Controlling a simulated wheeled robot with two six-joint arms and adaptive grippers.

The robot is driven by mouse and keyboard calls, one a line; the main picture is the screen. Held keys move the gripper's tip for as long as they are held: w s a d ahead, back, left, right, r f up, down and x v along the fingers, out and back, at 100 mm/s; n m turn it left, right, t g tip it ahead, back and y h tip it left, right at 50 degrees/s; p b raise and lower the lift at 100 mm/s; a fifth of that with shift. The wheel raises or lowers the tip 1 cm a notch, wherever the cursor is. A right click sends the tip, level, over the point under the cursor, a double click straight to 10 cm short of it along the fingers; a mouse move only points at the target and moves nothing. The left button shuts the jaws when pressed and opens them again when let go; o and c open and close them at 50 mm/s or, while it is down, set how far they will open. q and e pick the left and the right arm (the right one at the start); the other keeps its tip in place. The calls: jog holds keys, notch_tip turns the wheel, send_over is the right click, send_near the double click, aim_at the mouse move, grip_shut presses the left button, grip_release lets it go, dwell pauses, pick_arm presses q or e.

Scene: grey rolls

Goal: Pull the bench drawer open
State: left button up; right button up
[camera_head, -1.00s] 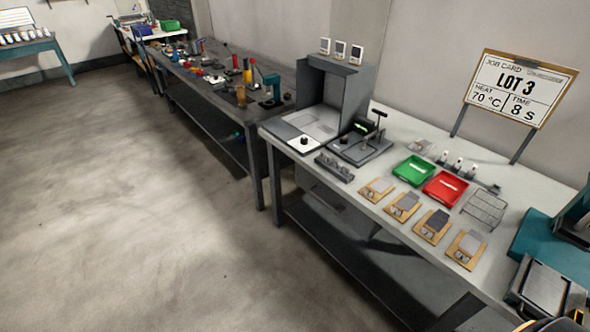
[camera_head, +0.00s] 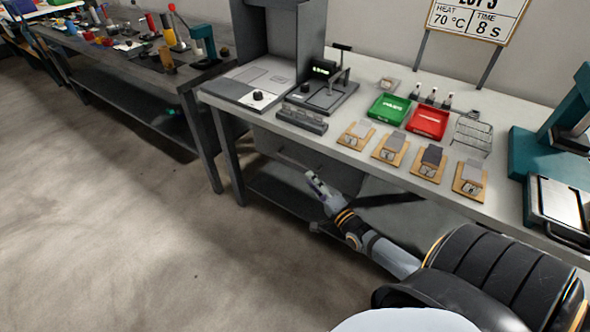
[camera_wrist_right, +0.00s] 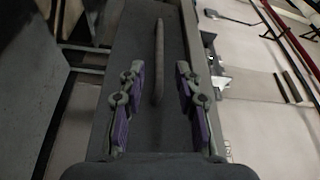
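The grey bench drawer (camera_head: 302,153) sits under the front edge of the light-topped bench (camera_head: 345,153) and looks shut. In the right wrist view its grey front (camera_wrist_right: 140,40) fills the middle, with a long bar handle (camera_wrist_right: 159,62). My right gripper (camera_head: 314,183) is just in front of the drawer. In the wrist view my right gripper (camera_wrist_right: 158,98) is open, its purple-padded fingers apart on either side of the handle's line. The handle lies between and beyond the fingertips; I cannot tell any contact. My left gripper is not in view.
On the bench stand a green tray (camera_head: 389,107), a red tray (camera_head: 427,121), several small boards, a grey open-fronted box (camera_head: 283,35) and a teal press (camera_head: 550,150). A lower shelf (camera_head: 285,193) runs under the drawer. The floor (camera_head: 130,230) at left is clear.

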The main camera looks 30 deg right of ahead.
aim_at(295, 162)
jog(key=w+b, duration=0.1)
jog(key=w, duration=0.3)
jog(key=w+b, duration=0.2)
jog(key=w, duration=0.3)
jog(key=shift+w+r, duration=0.2)
jog(key=shift+w, duration=0.05)
jog(key=shift+w+r+b, duration=0.15)
jog(key=shift+w+b, duration=0.2)
jog(key=shift+w, duration=0.15)
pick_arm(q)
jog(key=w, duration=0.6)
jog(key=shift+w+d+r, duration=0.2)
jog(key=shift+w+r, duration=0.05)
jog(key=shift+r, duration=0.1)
pick_arm(e)
jog(key=shift+c, duration=0.4)
grip_shut()
